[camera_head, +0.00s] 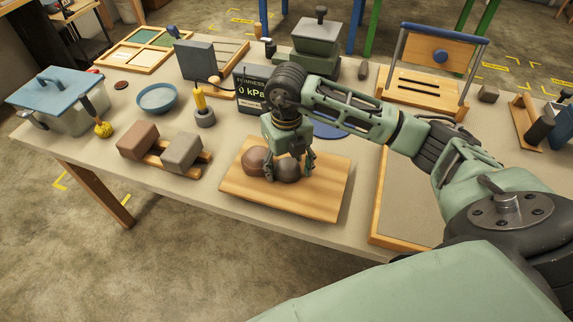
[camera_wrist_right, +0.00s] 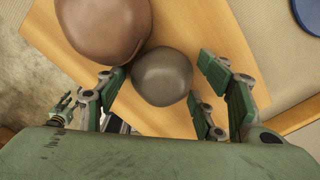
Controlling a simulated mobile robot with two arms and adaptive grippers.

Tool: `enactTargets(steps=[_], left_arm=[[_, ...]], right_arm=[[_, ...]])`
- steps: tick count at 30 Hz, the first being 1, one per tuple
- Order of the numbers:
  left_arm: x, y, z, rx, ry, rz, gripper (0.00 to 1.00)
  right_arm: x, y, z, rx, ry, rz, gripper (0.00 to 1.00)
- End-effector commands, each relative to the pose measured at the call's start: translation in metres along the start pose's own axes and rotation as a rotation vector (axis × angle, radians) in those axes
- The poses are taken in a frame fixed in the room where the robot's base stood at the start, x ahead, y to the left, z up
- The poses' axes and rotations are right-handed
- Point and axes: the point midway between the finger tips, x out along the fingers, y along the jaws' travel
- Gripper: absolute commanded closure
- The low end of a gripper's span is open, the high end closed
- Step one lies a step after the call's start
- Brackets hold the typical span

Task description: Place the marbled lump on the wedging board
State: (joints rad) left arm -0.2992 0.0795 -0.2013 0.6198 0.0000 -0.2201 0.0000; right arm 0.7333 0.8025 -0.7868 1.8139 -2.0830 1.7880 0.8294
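A grey-brown lump (camera_wrist_right: 162,77) and a larger reddish-brown lump (camera_wrist_right: 103,25) lie close together on a plain wooden board (camera_head: 320,200); the reddish one (camera_head: 253,160) is on the left in the head view. I see no clear marbling on either. My right gripper (camera_head: 290,172) is lowered over the grey-brown lump (camera_head: 287,171). In the right wrist view its fingers stand on both sides of that lump, apart from it. A wood-framed, grey-faced board (camera_head: 408,205), apparently the wedging board, lies to the right, partly behind my arm.
Brown (camera_head: 138,140) and grey (camera_head: 182,151) blocks sit on wooden strips to the left. A display reading 0 kPa (camera_head: 252,90) and a blue disc (camera_head: 330,131) are behind the board. A blue-lidded bin (camera_head: 60,98) stands far left. The framed board's visible face is bare.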

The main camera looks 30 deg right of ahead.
Motion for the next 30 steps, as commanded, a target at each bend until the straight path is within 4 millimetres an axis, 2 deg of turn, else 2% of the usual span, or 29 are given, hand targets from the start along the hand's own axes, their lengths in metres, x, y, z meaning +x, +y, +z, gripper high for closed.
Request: enactTargets(steps=[8, 13, 17, 24, 30], left_arm=[[0.000, 0.001, 0.000, 0.000, 0.001, 0.001, 0.60], [-0.001, 0.001, -0.001, 0.000, 0.001, 0.001, 0.60], [0.002, 0.001, 0.000, 0.000, 0.001, 0.001, 0.60], [0.007, 0.001, 0.000, -0.001, 0.001, 0.001, 0.60], [0.005, 0.000, 0.000, -0.002, 0.000, 0.000, 0.60]], right_arm=[[0.000, 0.000, 0.000, 0.000, 0.000, 0.000, 0.35], [-0.010, 0.000, 0.001, 0.000, -0.002, -0.001, 0.35], [-0.034, 0.000, 0.002, 0.000, -0.007, 0.000, 0.35], [-0.087, 0.000, 0.001, -0.001, -0.005, 0.001, 0.35], [-0.116, 0.000, 0.001, 0.000, -0.003, 0.000, 0.35]])
